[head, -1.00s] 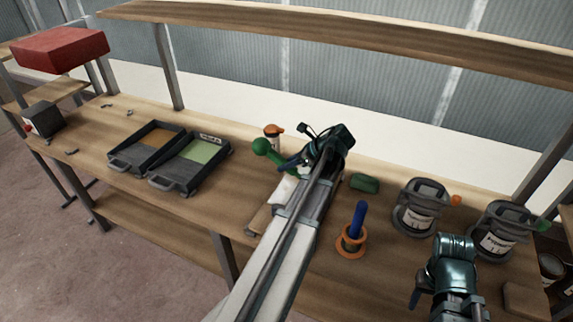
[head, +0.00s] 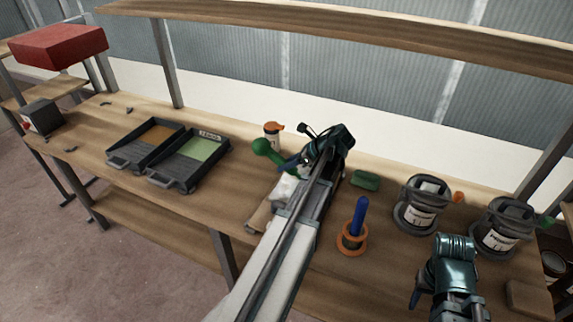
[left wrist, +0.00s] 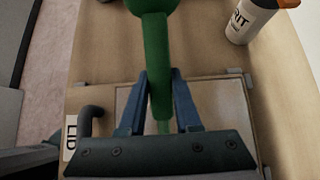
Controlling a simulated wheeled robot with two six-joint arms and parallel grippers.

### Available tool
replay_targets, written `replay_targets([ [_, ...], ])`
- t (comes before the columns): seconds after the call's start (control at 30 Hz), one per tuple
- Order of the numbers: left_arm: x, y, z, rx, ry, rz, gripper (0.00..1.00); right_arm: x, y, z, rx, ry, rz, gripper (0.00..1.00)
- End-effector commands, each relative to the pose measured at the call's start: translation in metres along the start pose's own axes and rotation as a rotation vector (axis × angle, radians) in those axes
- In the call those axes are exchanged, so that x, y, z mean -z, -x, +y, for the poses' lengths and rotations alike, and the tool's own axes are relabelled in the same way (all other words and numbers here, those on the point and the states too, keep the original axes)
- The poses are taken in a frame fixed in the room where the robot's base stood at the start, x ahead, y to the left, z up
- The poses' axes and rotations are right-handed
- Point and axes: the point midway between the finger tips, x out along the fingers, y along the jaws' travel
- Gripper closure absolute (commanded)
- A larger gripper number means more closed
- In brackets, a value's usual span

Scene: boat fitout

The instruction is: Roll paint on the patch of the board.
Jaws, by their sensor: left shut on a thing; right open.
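My left gripper (left wrist: 159,112) is shut on a green tool (left wrist: 157,42), likely the roller. In the head view the tool's thick green end (head: 262,147) sticks out left of my left gripper (head: 292,163). Under it lies a board (left wrist: 215,98) with a pale panel and small corner pieces, partly hidden by my arm in the head view. I cannot make out paint on it. Two dark trays stand to the left, one with orange paint (head: 160,134), one with green (head: 201,149). My right gripper (head: 415,298) is open at the lower right, mostly hidden by its arm.
A white bottle with an orange cap (head: 272,133) stands behind the tool. A blue handle (head: 359,213) stands in an orange ring. A green block (head: 366,181) and two dark cans (head: 421,203) are to the right. Bench between trays and board is clear.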

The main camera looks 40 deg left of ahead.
Motion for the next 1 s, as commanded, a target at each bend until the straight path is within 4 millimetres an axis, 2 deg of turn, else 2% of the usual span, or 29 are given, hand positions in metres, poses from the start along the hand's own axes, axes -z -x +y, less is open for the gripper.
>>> replay_targets([
  [0.27,0.004,-0.004,0.0,0.0,0.0,-0.001,1.0,0.0,-0.006,-0.001,0.0,0.0,0.0,0.5],
  [0.7,0.018,0.016,0.0,0.001,-0.001,0.0,1.0,0.0,-0.003,0.0,0.0,0.0,0.0,0.5],
  [1.0,0.018,0.014,0.0,0.0,0.0,0.0,1.0,0.0,-0.003,0.0,0.0,0.0,0.0,0.5],
])
